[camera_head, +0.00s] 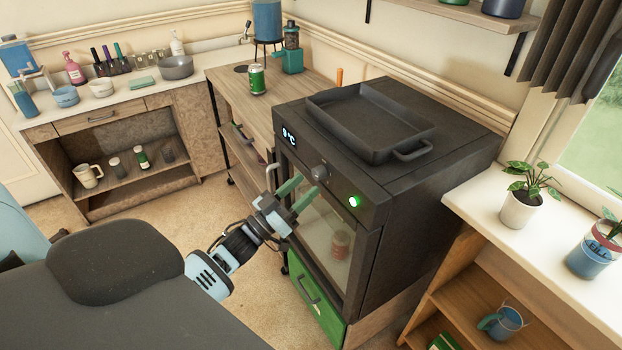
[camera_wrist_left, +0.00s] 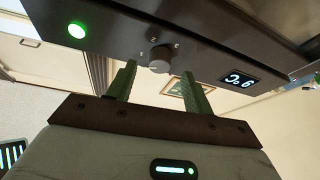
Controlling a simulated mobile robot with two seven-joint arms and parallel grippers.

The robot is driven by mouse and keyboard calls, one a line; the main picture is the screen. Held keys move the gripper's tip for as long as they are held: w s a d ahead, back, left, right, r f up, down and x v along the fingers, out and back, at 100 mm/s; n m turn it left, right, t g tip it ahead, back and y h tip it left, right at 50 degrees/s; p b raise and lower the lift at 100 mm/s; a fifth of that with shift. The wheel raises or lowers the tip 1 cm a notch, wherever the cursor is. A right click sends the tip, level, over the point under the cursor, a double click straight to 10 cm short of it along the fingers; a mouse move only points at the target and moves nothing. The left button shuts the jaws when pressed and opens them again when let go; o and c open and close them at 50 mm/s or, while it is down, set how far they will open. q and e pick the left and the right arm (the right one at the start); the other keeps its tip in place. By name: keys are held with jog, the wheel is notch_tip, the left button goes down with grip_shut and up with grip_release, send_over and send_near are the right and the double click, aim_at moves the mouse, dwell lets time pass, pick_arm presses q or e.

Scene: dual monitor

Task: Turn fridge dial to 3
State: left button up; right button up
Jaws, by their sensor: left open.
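The fridge (camera_head: 385,235) is a dark box with a glass door. Its front panel carries a round grey dial (camera_head: 320,173) between a lit display (camera_head: 289,136) and a glowing green light (camera_head: 354,201). The display appears to read 9°C in the head view. My left gripper (camera_head: 299,190) is open and empty, just in front of the panel near the dial. In the left wrist view the dial (camera_wrist_left: 159,60) sits beyond and between the two green fingers (camera_wrist_left: 160,78), with no clear contact. My right gripper is not in view.
A black tray (camera_head: 368,124) lies on top of the fridge. A wooden cabinet (camera_head: 238,105) with a green can (camera_head: 257,79) stands to its left. A white-topped shelf (camera_head: 475,205) with a potted plant (camera_head: 521,206) is at the right. Open floor (camera_head: 150,220) lies at the left.

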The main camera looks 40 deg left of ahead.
aim_at(315, 177)
pick_arm(q)
jog(key=shift+x, duration=1.7)
jog(key=shift+f, duration=0.1)
jog(key=c, duration=1)
jog(key=shift+o, duration=0.2)
